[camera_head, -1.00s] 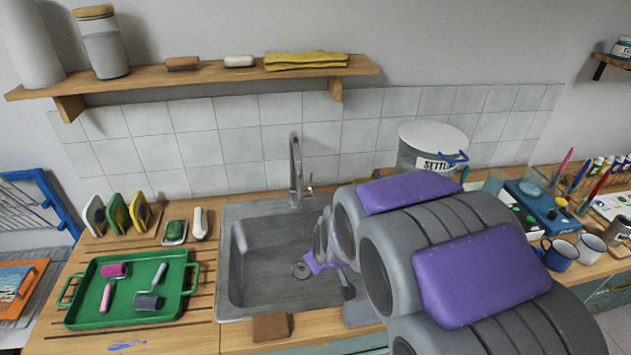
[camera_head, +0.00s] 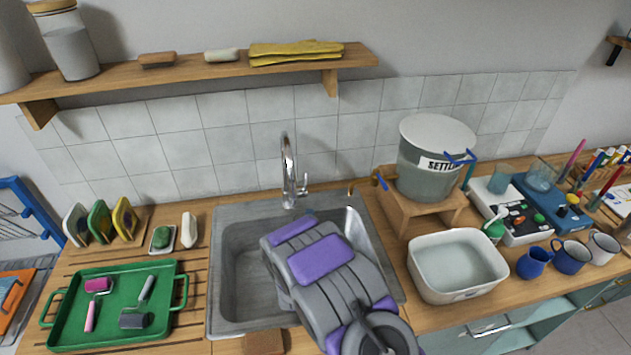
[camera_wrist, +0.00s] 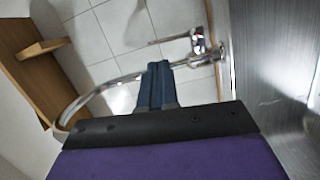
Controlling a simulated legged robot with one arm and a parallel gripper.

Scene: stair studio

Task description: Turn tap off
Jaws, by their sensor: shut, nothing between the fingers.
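The chrome sink tap (camera_head: 288,172) stands at the back of the steel sink, with a small side lever (camera_head: 304,187) to its right. The tap also shows in the wrist view (camera_wrist: 113,88), its curved spout running behind my fingers and its lever (camera_wrist: 198,40) above right of them. My gripper (camera_wrist: 156,68) is shut and empty, its blue fingertips overlapping the spout in the picture; I cannot tell whether they touch. I cannot make out water at the spout.
A grey bucket (camera_head: 424,165) with blue fittings sits on a wooden stand (camera_head: 415,218) right of the sink. A white basin (camera_head: 457,266) is in front of it. A green tray (camera_head: 60,330) lies left of the sink (camera_head: 222,290). A wooden shelf (camera_head: 200,76) hangs above.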

